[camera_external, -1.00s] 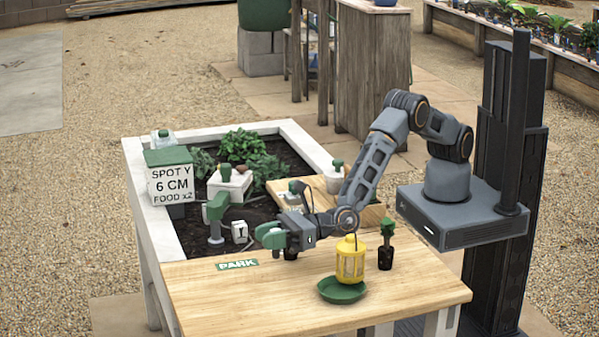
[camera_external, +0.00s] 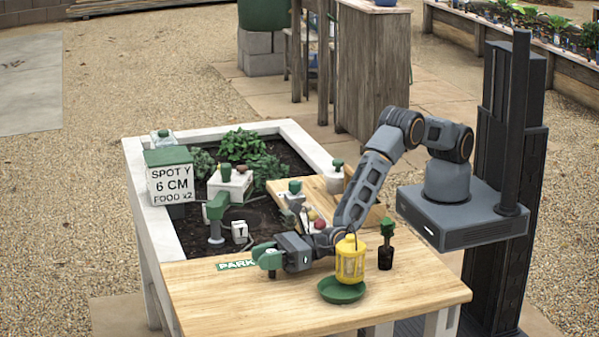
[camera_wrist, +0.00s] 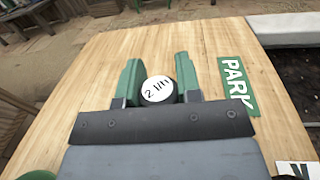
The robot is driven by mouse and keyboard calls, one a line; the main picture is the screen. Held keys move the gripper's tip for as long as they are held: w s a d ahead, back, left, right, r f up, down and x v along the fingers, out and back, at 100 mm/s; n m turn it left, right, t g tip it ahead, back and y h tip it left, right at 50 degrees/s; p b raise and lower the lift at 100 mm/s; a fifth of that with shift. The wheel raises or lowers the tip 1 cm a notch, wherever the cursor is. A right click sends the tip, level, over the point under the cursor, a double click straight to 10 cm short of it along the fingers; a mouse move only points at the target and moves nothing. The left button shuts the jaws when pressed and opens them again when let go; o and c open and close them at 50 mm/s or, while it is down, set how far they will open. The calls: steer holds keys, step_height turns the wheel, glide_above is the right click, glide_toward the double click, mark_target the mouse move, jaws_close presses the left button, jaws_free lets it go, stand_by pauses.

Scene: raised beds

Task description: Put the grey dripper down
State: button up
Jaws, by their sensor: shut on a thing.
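The grey dripper (camera_wrist: 158,90) shows in the wrist view as a dark round body with a white top face marked "2 l/h". It sits between the two green fingers of my gripper (camera_wrist: 158,76), which are shut on it. The PARK label (camera_wrist: 234,85) lies to the right of the fingers in the wrist view. I cannot tell whether the dripper touches the worktop.
A dark green-topped tool (camera_external: 386,246) stands farther right. The planted bed (camera_external: 253,211) and a sign box (camera_external: 170,184) are behind. The worktop's front left is clear.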

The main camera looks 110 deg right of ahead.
steer(key=shift+f, duration=0.2)
steer(key=o, duration=0.9)
steer(key=shift+r, duration=0.1)
steer(key=shift+r, duration=0.2)
steer(key=s, duration=0.4)
steer(key=s+d, duration=0.1)
steer(key=s, duration=0.7)
steer(key=shift+d, duration=0.15)
